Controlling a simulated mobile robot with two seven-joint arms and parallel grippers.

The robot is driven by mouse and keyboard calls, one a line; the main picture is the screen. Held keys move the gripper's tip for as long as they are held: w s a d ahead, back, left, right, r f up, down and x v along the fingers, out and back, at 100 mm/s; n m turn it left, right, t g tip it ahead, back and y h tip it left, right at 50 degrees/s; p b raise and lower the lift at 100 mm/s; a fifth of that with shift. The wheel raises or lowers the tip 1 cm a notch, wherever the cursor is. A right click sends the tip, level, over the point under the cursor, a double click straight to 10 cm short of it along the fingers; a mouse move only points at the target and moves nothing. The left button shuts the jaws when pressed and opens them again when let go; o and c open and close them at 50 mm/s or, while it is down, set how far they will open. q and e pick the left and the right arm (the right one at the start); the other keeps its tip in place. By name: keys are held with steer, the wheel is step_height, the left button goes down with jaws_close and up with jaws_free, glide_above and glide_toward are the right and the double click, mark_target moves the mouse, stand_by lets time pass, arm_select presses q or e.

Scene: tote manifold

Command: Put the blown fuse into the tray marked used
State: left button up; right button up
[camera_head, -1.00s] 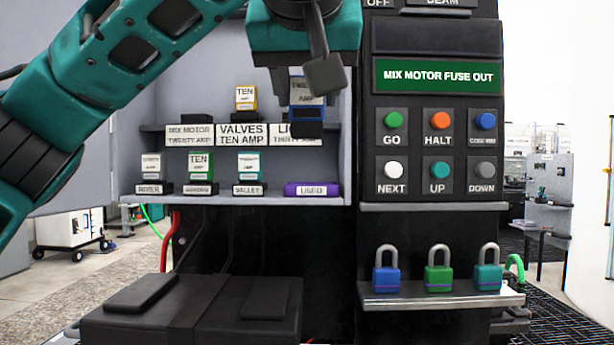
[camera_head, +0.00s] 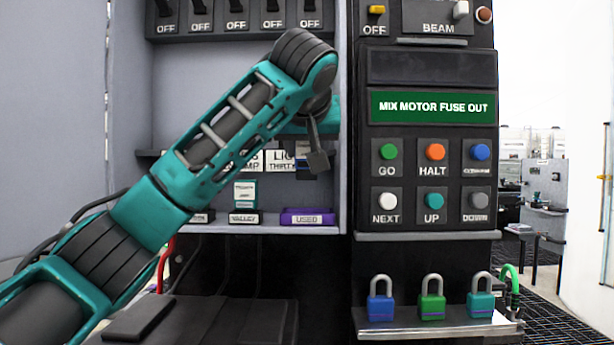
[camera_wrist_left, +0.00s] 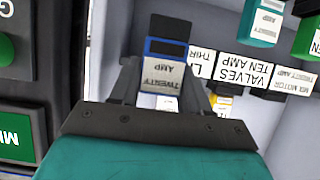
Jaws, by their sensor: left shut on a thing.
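The fuse sits between the two fingers in the left wrist view. In the head view the gripper and wrist mostly hide it, in front of the cabinet's upper shelf near its right end. The purple tray marked USED (camera_head: 307,217) stands at the right end of the lower shelf, below the gripper. No fuse shows in it. My right gripper is not in view.
The upper shelf's labels show in the wrist view, including VALVES TEN AMP (camera_wrist_left: 244,74). The button panel (camera_head: 432,180) stands close on the right, with padlocks (camera_head: 432,300) below.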

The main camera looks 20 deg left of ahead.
mark_target(307, 167)
arm_select(q)
steer(key=shift+w+a+r, duration=0.1)
steer(key=shift+w+a, duration=0.15)
steer(key=shift+w, duration=0.65)
steer(key=f, duration=0.4)
steer(key=shift+w, duration=0.2)
steer(key=f, duration=0.3)
steer(key=shift+w+a+f, duration=0.15)
steer(key=shift+w+a, duration=0.05)
steer(key=shift+w, duration=0.2)
steer(key=shift+f+b, duration=0.25)
steer(key=shift+b, duration=0.2)
steer(key=o, duration=1)
steer(key=shift+r, duration=0.1)
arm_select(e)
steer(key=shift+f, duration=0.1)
arm_select(q)
steer(key=shift+o, duration=0.2)
steer(key=shift+r+p, duration=0.3)
steer(key=shift+r, duration=0.05)
steer(key=b+v, duration=0.1)
steer(key=v, duration=1.1)
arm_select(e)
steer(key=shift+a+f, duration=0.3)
